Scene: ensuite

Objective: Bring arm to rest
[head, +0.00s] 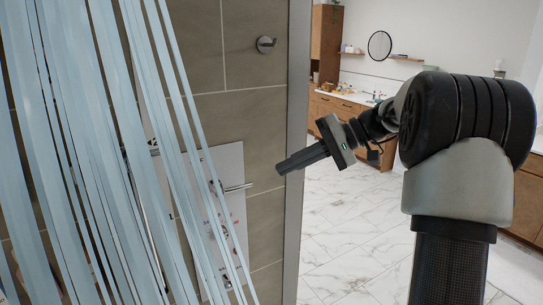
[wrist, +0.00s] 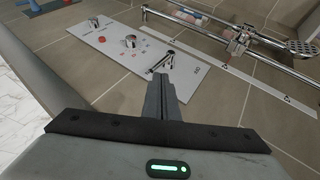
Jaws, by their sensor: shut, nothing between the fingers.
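My gripper (head: 281,170) is in the middle of the head view, reaching left past the edge of the tiled shower wall. Its fingers are shut with nothing between them. In the wrist view my gripper (wrist: 159,78) shows its two fingers pressed together, in front of a white shower control panel (wrist: 113,52). The same panel (head: 232,193) is on the tiled wall in the head view, partly behind the curtain strips. I cannot tell whether the fingertips touch the panel.
Pale blue curtain strips (head: 75,150) hang at the left. A round knob (head: 265,44) sticks out of the wall. A wooden vanity (head: 352,125) stands at the back. The marble floor (head: 340,235) is open in the middle. A shower rail (wrist: 205,28) crosses the wrist view.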

